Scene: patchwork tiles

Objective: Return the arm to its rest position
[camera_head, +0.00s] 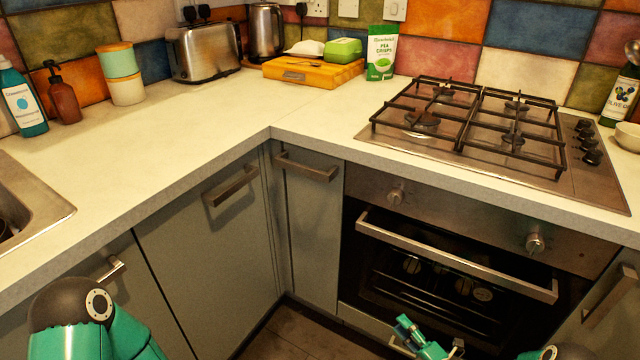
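My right gripper (431,340) shows at the bottom edge, in front of the oven's lower part. It is small and partly cut off by the frame, and I cannot tell whether its fingers are apart. I see nothing held in it. My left arm (90,325) comes in at the bottom left, with a dark joint cap and teal links. The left gripper is outside the frame.
The oven (440,285) with its door handle (455,256) and the grey cupboards (210,245) stand close ahead. A sink (40,205) lies left.

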